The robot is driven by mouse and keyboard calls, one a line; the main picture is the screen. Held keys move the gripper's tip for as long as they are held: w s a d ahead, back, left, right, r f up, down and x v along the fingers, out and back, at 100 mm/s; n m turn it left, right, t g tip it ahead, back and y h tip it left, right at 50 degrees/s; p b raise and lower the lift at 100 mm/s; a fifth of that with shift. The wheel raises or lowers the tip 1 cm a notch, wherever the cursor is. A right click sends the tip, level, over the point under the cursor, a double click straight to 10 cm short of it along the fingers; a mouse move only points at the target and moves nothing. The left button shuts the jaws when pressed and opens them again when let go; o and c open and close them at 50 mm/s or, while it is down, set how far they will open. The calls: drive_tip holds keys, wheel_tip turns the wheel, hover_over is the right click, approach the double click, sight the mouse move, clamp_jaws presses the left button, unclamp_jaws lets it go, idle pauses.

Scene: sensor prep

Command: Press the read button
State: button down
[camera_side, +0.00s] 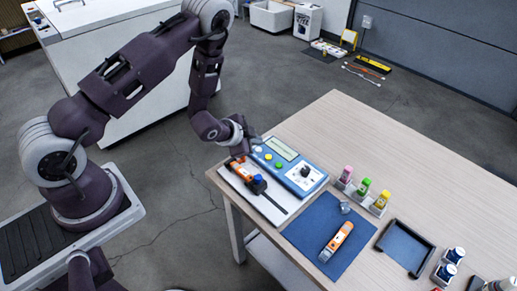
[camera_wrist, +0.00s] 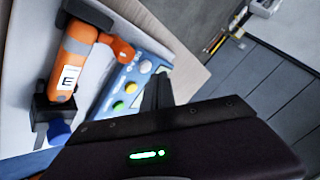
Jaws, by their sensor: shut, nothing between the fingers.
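A blue meter box (camera_side: 303,180) with a display, a dark knob and a row of round buttons stands on the table. It shows partly in the wrist view (camera_wrist: 108,100). The buttons there are white (camera_wrist: 145,66), yellow (camera_wrist: 131,87) and green (camera_wrist: 118,106); I cannot read which is the read button. My gripper (camera_side: 254,143) is shut and empty at the button end of the box. In the wrist view its dark fingers (camera_wrist: 158,90) lie beside the buttons. I cannot tell whether the tips touch the box.
An orange sensor labelled E (camera_wrist: 69,62) sits in a holder on a white plate (camera_side: 270,207) beside the box. A blue mat (camera_side: 310,235) holds another orange-and-white device (camera_side: 337,240). Coloured bottles (camera_side: 363,187) and a dark tray (camera_side: 404,249) stand to the right. The far tabletop is clear.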

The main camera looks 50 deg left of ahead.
drive_tip(key=shift+r, duration=2.45)
drive_tip(key=shift+w+r, duration=0.1)
drive_tip(key=shift+r, duration=0.15)
wheel_tip(320, 180, up, 8)
drive_tip(key=n, duration=0.2)
hover_over(257, 150)
drive_tip(key=s+d+r+n+g, duration=0.1)
drive_tip(key=s+r, duration=0.2)
drive_tip(key=r, duration=0.3)
drive_tip(key=s+d+r+n, duration=0.1)
drive_tip(key=s+d+r, duration=0.15)
drive_tip(key=r, duration=0.25)
drive_tip(key=s+d+r+n+g, duration=0.1)
drive_tip(key=s+r, duration=0.2)
drive_tip(key=s, duration=0.5)
drive_tip(key=s+d+r+n, duration=0.1)
drive_tip(key=s+d+r, duration=0.1)
drive_tip(key=s, duration=0.6)
drive_tip(key=s+d+r+n+g+h, duration=0.1)
drive_tip(key=s+r, duration=0.3)
drive_tip(key=s, duration=0.5)
drive_tip(key=shift+d+n+g, duration=0.15)
drive_tip(key=shift+n+g, duration=0.15)
drive_tip(key=shift+n, duration=0.1)
